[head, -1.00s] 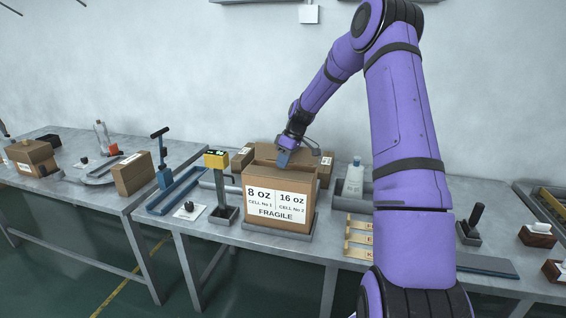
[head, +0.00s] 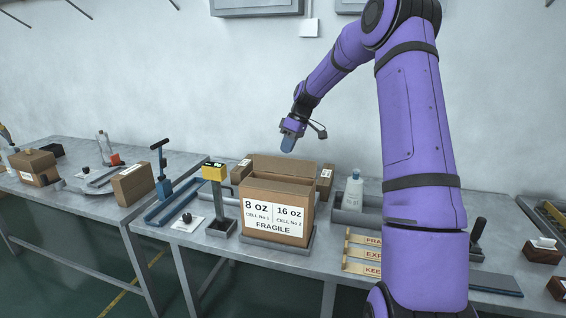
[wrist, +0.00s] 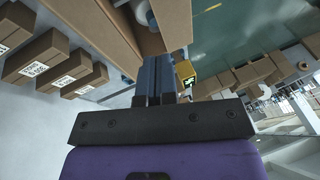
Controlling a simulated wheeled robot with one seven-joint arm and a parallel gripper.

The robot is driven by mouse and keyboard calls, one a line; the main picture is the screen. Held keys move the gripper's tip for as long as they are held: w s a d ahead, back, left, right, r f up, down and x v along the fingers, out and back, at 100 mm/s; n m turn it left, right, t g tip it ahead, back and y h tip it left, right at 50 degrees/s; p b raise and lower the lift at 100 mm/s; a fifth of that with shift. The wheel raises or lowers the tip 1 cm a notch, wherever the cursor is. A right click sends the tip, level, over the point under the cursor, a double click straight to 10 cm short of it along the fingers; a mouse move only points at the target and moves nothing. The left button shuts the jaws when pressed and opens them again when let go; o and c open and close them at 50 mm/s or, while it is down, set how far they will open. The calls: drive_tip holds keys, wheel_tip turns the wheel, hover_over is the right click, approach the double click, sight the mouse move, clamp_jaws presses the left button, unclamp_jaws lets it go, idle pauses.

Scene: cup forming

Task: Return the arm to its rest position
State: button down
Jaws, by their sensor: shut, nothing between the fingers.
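My gripper (head: 288,141) is above the open cardboard box in the head view, apart from it. Its fingers are shut and empty. In the wrist view the two blue-grey fingers (wrist: 161,77) lie side by side with nothing between them. My purple arm reaches up from the lower right and bends down to the gripper. The open box (head: 275,225) stands upright in a grey tray, with a label reading 8 oz, 16 oz and FRAGILE. Its back flap is raised. The box's contents are hidden in the head view.
A yellow-topped device (head: 214,172) stands left of the box. A white bottle (head: 353,190) stands to its right in a grey bin. Wooden label strips (head: 362,254) lie at the front right. Grey boxes hang on the wall (head: 256,6) above. The air around the gripper looks clear.

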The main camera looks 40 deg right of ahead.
drive_tip(key=shift+d+v, duration=0.15)
drive_tip(key=shift+v, duration=0.75)
drive_tip(key=shift+d+v, duration=0.15)
drive_tip(key=shift+v, duration=0.75)
drive_tip(key=s+a+r+m+t+h, duration=0.1)
drive_tip(key=s+a+r+h, duration=0.1)
drive_tip(key=s+a+r, duration=0.55)
drive_tip(key=s+a+r+m+h, duration=0.2)
drive_tip(key=s+a+r, duration=0.3)
drive_tip(key=s+a, duration=0.45)
drive_tip(key=s+a+m+t, duration=0.1)
drive_tip(key=s+a, duration=0.2)
drive_tip(key=s, duration=0.8)
drive_tip(key=s+a+f+m+t, duration=0.1)
drive_tip(key=s+a, duration=0.3)
drive_tip(key=s, duration=0.7)
drive_tip(key=shift+f+m+t, duration=0.15)
drive_tip(key=shift+m+t, duration=0.45)
drive_tip(key=shift+t, duration=0.1)
drive_tip(key=shift+w, duration=0.1)
